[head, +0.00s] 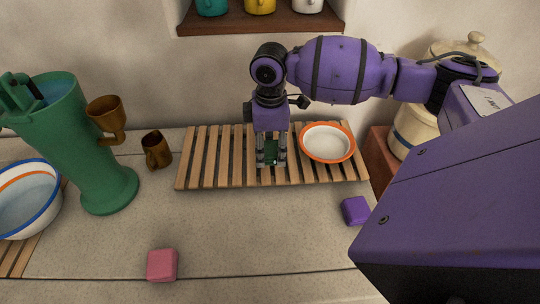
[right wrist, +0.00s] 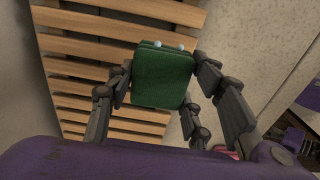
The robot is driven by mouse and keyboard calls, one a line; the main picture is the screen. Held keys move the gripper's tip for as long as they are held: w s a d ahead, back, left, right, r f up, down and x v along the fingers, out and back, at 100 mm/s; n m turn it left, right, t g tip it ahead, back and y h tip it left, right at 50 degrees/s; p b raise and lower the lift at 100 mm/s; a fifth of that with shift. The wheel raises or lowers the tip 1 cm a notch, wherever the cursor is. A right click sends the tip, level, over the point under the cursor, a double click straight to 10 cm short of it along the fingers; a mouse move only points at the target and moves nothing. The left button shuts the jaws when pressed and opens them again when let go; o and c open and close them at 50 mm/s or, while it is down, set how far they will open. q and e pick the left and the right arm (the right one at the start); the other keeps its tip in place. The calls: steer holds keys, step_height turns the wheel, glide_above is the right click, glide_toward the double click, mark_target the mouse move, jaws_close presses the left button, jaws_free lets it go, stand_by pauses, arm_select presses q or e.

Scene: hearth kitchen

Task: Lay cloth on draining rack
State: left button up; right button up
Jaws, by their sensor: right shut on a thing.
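The draining rack (head: 208,160) is a set of pale wooden slats on the stone counter, in the middle of the head view. My right gripper (head: 271,160) points down over the middle of the rack. It is shut on a small folded green cloth (head: 271,152). In the right wrist view the green cloth (right wrist: 163,77) sits between the fingers, with the rack slats (right wrist: 95,48) behind and below it. I cannot tell whether the cloth touches the slats. My left gripper is not in view.
An orange-rimmed bowl (head: 327,143) stands on the rack, right of my gripper. A pink block (head: 162,265) and a purple block (head: 355,210) lie in front. A green pitcher (head: 85,140), a brown cup (head: 156,150) and a blue-rimmed basin (head: 28,200) are at left. The rack's left part is clear.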

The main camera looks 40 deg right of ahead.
mark_target(272, 144)
steer(key=shift+w+d+f, duration=0.25)
steer(key=shift+w+f, duration=0.05)
steer(key=shift+f, duration=0.15)
steer(key=shift+w+d+f, duration=0.15)
steer(key=shift+f, duration=0.8)
steer(key=shift+w+d+f, duration=0.1)
steer(key=shift+f, duration=0.85)
steer(key=shift+f, duration=0.1)
steer(key=o, duration=1.1)
steer(key=shift+f, duration=0.1)
step_height(272, 144, up, 12)
steer(key=shift+r, duration=0.2)
steer(key=shift+s+f, duration=0.1)
steer(key=shift+s, duration=0.05)
